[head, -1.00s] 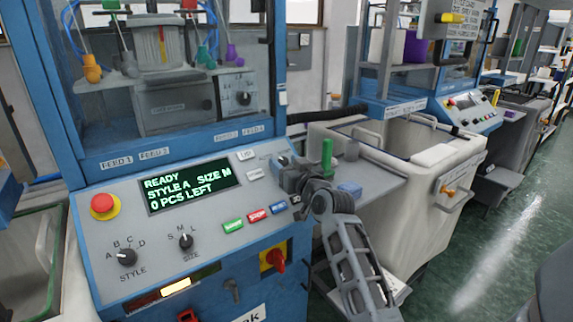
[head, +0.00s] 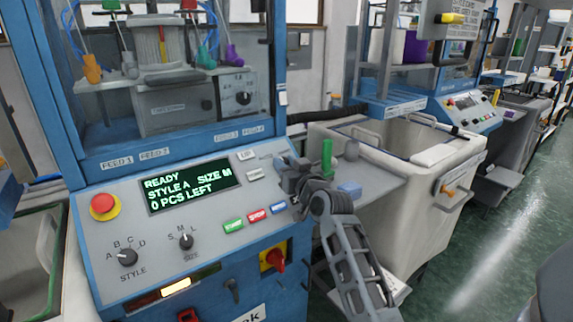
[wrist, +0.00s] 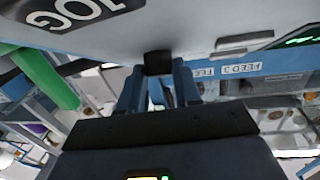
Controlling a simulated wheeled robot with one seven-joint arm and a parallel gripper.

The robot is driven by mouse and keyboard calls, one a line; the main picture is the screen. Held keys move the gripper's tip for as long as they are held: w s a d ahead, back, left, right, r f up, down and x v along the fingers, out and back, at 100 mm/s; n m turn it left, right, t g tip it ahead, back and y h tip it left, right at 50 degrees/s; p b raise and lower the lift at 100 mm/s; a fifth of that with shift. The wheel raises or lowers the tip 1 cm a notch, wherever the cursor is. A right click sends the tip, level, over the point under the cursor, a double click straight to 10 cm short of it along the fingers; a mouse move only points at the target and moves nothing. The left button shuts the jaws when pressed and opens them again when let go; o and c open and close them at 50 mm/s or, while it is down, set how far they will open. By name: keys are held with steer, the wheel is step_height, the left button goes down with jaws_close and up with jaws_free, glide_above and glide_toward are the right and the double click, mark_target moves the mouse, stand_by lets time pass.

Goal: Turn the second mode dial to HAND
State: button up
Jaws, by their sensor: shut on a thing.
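My gripper (head: 288,166) is at the upper right end of the near machine's sloping control panel (head: 190,215). In the wrist view my gripper's two fingers (wrist: 158,84) are shut on a small black knob (wrist: 158,62) that stands out from the pale panel. In the head view my gripper hides this knob and any lettering around it. I cannot read HAND in either view, nor see where the knob points. The black JOG label (wrist: 72,12) shows near the knob in the wrist view.
The panel also has a style dial (head: 127,257), a size dial (head: 186,241), a red emergency button (head: 104,206) and a display (head: 193,185). A green upright part (head: 327,155) stands close right of my gripper. A white bin (head: 400,200) stands beyond.

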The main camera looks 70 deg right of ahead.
steer(key=shift+r+m+g+h+p, duration=0.1)
steer(key=shift+m+g+h+p, duration=0.3)
steer(key=shift+m+g+p, duration=0.15)
steer(key=shift+m, duration=0.35)
steer(key=shift+w+a+m+g+h, duration=0.1)
steer(key=shift+m+g+h, duration=0.3)
steer(key=shift+m+g, duration=0.25)
steer(key=m+g+b, duration=0.1)
steer(key=b, duration=0.1)
steer(key=m+g+h+b, duration=0.1)
steer(key=m+b, duration=0.1)
steer(key=m+g+b, duration=0.1)
steer(key=b, duration=0.1)
steer(key=shift+w+a+f+m+g+h+b, duration=0.1)
steer(key=shift+w+f+m+g+h+b, duration=0.1)
steer(key=shift+f+m+g+h+b, duration=0.15)
steer(key=m+g+b, duration=0.2)
steer(key=m+b, duration=0.1)
steer(key=shift+w+r+g, duration=0.15)
steer(key=shift+r+g, duration=0.05)
steer(key=shift+g, duration=0.05)
steer(key=shift+w+r+m+g+b, duration=0.1)
steer(key=shift+r+m+g+b, duration=0.05)
steer(key=shift+m+g+b, duration=0.65)
steer(key=shift+w+r+m+g+b, duration=0.1)
steer(key=shift+m+g+b, duration=0.35)
steer(key=shift+m+g, duration=0.5)
steer(key=shift+m, duration=0.35)
